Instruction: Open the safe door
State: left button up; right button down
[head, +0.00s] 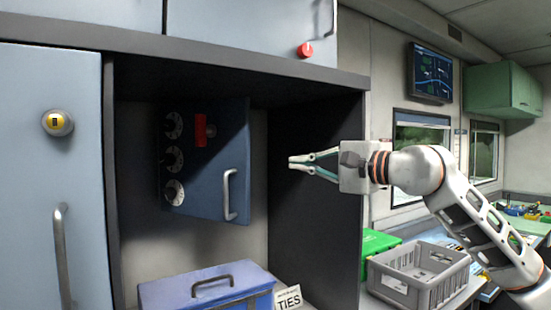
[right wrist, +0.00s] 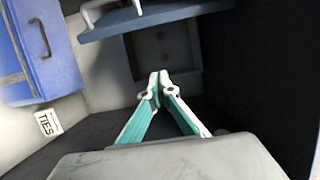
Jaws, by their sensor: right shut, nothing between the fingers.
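The safe door (head: 213,160) is a dark blue panel inside the cabinet niche, with several round dials, a red part (head: 201,130) and a metal handle (head: 230,195). It stands swung out at an angle, its right edge toward me. In the right wrist view the door (right wrist: 160,18) shows as a slab at the top, and the safe's open interior (right wrist: 163,50) shows beyond it. My right gripper (head: 291,162) is right of the door and handle, apart from both. Its fingertips (right wrist: 163,78) are together and empty, pointing toward the opening. My left gripper is out of view.
A blue box (head: 205,290) with a dark handle and a TIES label (head: 288,298) sit below the door. The niche's dark right wall (head: 320,215) is close to my right gripper. A grey crate (head: 418,275) stands on the counter at right.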

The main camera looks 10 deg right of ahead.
aim_at(216, 162)
jog(key=w+a+p, duration=0.3)
jog(key=w+p, duration=0.1)
jog(key=w, duration=0.6)
jog(key=shift+a, duration=0.4)
jog(key=shift+w, duration=0.1)
jog(key=s+a+b, duration=0.2)
jog(key=s+a, duration=0.1)
jog(key=a, duration=0.7)
jog(key=s+a+b, duration=0.1)
jog(key=s+a, duration=0.3)
jog(key=a, duration=0.5)
jog(key=shift+a+b, duration=0.35)
dwell(1.2)
jog(key=shift+d, duration=0.1)
jog(key=shift+w+d, duration=0.3)
jog(key=shift+d, duration=0.6)
jog(key=shift+w+d, duration=0.3)
jog(key=shift+d, duration=0.65)
jog(key=shift+w+d, duration=0.3)
jog(key=shift+d, duration=0.6)
